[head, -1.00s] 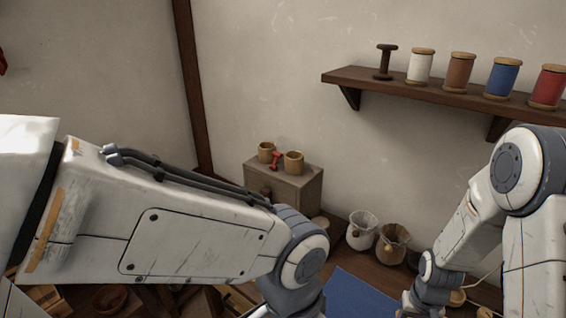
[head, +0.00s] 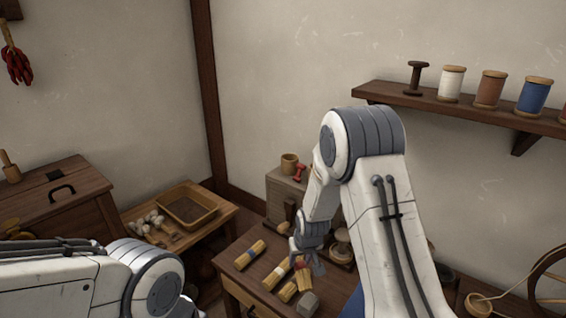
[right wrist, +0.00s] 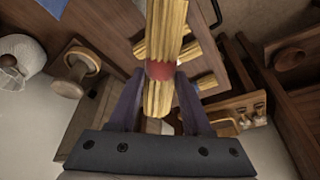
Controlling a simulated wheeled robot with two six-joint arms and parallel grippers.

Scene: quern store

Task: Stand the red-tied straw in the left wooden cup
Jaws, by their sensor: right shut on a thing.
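The red-tied straw (right wrist: 164,30) is a yellow bundle with a red band. In the right wrist view it stands between the jaws of my right gripper (right wrist: 160,88), which is shut on it near the band. In the head view my right gripper (head: 314,266) is low over the table among other straw bundles; whether the held straw touches the table I cannot tell. The left wooden cup (head: 289,163) stands upright on a small cabinet (head: 283,187) behind the table. The other cup is hidden behind my right arm. My left gripper is out of view.
Other straw bundles (head: 250,255) lie on the wooden table (head: 226,268), with a grey block (head: 308,304) at its front. A red spool-shaped thing (head: 299,172) stands beside the left cup. A low bench with a tray (head: 187,205) is at left; a shelf of spools (head: 452,104) hangs above right.

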